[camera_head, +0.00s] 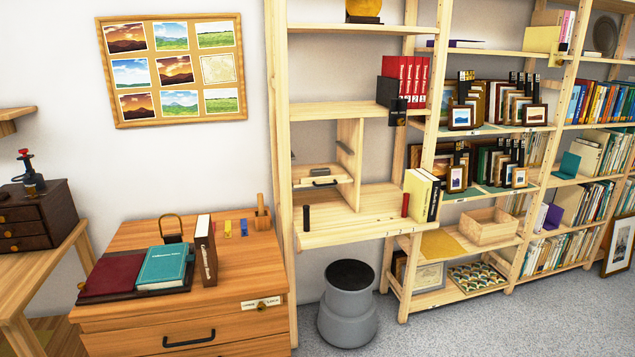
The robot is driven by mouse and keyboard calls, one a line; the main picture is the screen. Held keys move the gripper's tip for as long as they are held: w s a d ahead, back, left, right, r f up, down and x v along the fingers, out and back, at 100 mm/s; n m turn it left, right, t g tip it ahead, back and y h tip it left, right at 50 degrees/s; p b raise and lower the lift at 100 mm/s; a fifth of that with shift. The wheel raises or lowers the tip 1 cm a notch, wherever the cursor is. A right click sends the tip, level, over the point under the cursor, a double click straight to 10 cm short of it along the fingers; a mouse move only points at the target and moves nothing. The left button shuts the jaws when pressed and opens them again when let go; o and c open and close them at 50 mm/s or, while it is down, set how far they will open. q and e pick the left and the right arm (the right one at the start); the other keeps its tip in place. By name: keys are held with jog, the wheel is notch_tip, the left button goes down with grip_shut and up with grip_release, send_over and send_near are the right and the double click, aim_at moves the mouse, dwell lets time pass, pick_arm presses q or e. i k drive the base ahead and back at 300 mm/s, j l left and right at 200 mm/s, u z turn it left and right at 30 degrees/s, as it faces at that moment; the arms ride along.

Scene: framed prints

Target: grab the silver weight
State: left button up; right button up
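I cannot make out a clearly silver weight in the head view. A dark object with an arched handle (172,229) stands on the wooden drawer cabinet (130,236), behind the books; I cannot tell what it is. A small black upright cylinder (306,218) and a dark red one (405,204) stand on the shelf unit's desk-height board (350,226). Neither of my grippers is in view.
On the cabinet are a teal book (164,266), a dark red book (112,274) and an upright brown book (205,250). A grey step stool (348,303) stands on the floor right of the cabinet. Full bookshelves (590,155) line the right. Floor at the front right is clear.

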aim_at(324, 172)
jog(key=i, duration=0.45)
jog(key=i+l, duration=0.15)
jog(key=i, duration=0.2)
jog(key=i+l+u, duration=0.1)
jog(key=i, duration=0.25)
jog(key=i+l, duration=0.15)
jog(key=i, duration=0.25)
jog(key=u, duration=0.05)
